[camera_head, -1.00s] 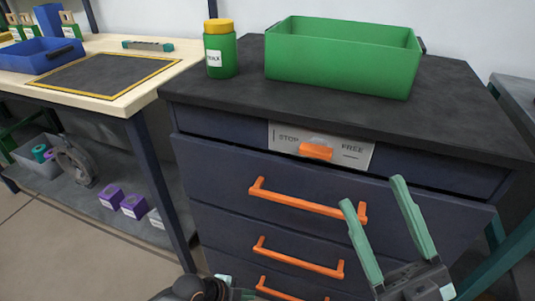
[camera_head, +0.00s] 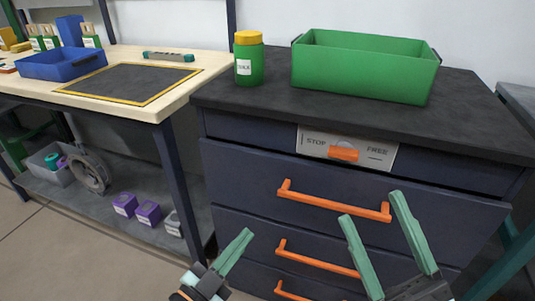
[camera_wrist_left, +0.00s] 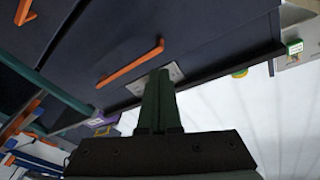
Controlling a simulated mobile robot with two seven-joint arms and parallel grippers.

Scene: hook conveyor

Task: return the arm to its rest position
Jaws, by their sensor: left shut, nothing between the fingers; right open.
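My left gripper (camera_head: 240,246) is at the bottom middle of the head view, in front of the dark drawer cabinet (camera_head: 250,185). Its teal fingers are together with nothing between them. In the left wrist view its shut fingers (camera_wrist_left: 158,100) point toward the cabinet front. My right gripper (camera_head: 375,215) is at the lower right of the head view, its two teal fingers spread apart and empty, in front of the drawers. Neither gripper holds anything.
The cabinet has orange drawer handles (camera_head: 333,202) and a STOP/FREE plate with an orange lever (camera_head: 343,155). A green bin (camera_head: 365,70) and a green jar with yellow lid (camera_head: 249,60) stand on top. A wooden workbench (camera_head: 180,98) is at left, with open floor before it.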

